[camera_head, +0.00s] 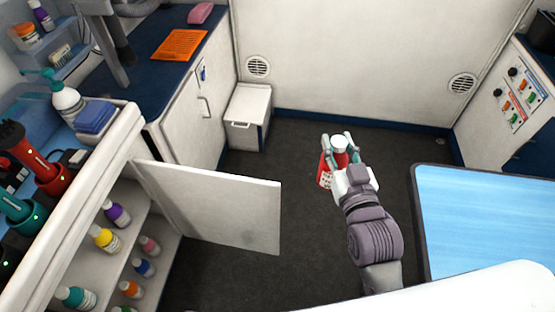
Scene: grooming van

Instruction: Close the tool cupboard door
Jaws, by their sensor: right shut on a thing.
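The white cupboard door (215,200) stands open, swung out over the floor from the cupboard on the left. The open cupboard (165,228) shows shelves with several small bottles of different colours. My right gripper (338,142) is shut on a red bottle (325,171) with a white cap, over the floor to the right of the door and apart from it. The gripper's fingers partly hide the bottle. My left gripper is not in view.
The counter (118,150) above the cupboard holds a pump bottle (66,100), a blue item and red and teal tools. A white bin (248,115) stands by the far wall. A blue-topped table (485,220) is at right. Dark floor (300,215) between is clear.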

